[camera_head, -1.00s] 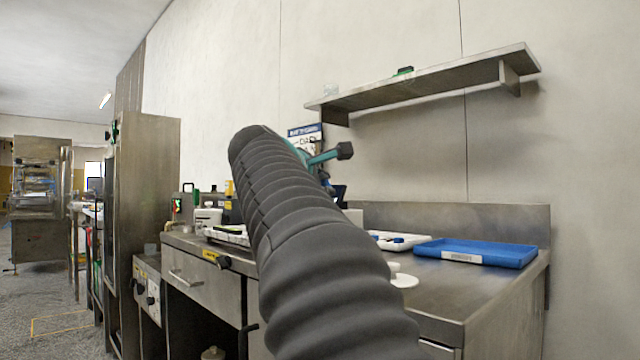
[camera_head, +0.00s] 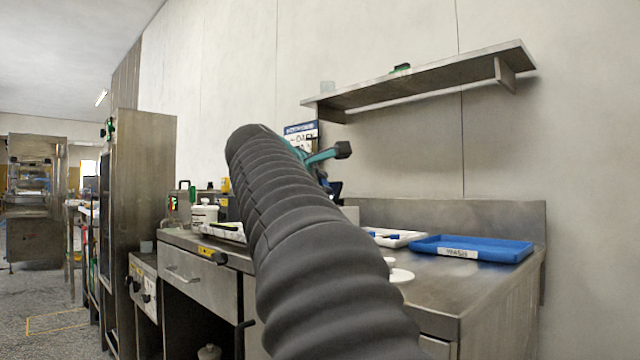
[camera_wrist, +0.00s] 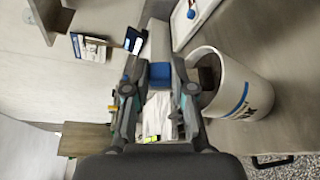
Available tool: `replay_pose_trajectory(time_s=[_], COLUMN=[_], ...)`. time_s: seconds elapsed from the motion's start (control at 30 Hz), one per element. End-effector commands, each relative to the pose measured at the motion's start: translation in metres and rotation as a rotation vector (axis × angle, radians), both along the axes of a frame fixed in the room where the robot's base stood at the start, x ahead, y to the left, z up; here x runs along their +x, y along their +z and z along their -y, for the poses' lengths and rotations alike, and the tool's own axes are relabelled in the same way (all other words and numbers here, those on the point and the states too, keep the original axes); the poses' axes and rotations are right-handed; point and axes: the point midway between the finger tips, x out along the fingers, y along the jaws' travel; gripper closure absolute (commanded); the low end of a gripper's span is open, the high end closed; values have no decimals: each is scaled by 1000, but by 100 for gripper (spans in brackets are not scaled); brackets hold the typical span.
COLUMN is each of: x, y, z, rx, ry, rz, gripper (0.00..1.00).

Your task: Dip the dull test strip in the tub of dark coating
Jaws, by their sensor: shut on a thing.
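In the wrist view my gripper (camera_wrist: 160,85) is shut on a blue block-like part. A pale grey piece (camera_wrist: 158,40) runs on beyond it, which looks like the test strip (camera_wrist: 160,73) with a blue grip. A large white tub (camera_wrist: 248,88) with a blue and dark label stands just right of the fingers. Its mouth faces them and looks dark brown inside. The strip appears beside the tub's mouth; I cannot tell its height over the rim.
A steel bench (camera_head: 470,285) carries a blue tray (camera_head: 472,248) and a white tray (camera_head: 398,238) on the right. A white lidded pot (camera_head: 204,214) stands at the left. A shelf (camera_head: 430,80) hangs above. A sign (camera_head: 301,130) stands behind my arm.

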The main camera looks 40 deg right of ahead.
Motion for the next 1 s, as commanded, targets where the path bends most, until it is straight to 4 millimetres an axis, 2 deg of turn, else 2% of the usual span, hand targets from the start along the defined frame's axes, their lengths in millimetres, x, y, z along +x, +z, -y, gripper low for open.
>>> replay_pose_trajectory(time_s=[0.13, 0.27, 0.6, 1.0], x=[2, 7, 31, 40], y=[6, 22, 79, 92], z=[0, -1, -6, -8], rx=[0, -1, -5, -6], ry=[0, 2, 8, 8], rz=[-1, -1, -2, -2], gripper=[100, 100, 100, 100])
